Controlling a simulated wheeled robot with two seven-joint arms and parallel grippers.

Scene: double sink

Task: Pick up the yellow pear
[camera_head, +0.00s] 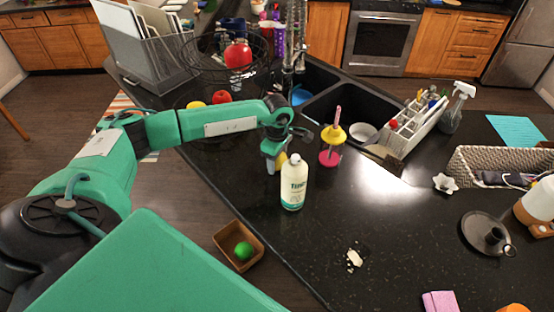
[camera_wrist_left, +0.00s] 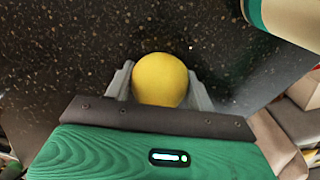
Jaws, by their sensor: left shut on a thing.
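The yellow pear (camera_wrist_left: 160,80) is between the two grey fingers of my left gripper (camera_wrist_left: 160,88) in the left wrist view, with a finger against each side. Only its rounded yellow end shows there. In the head view my left gripper (camera_head: 274,158) points down at the counter, just behind and left of a white bottle. A small part of the pear (camera_head: 281,161) shows beside the bottle; the rest is hidden. I cannot tell whether the pear touches the counter. My right gripper is not in view.
The white bottle (camera_head: 293,184) stands close to the left gripper. A yellow and pink stand (camera_head: 331,146) is to its right, before the black double sink (camera_head: 352,103). A wire fruit basket (camera_head: 207,62) is behind my left arm.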

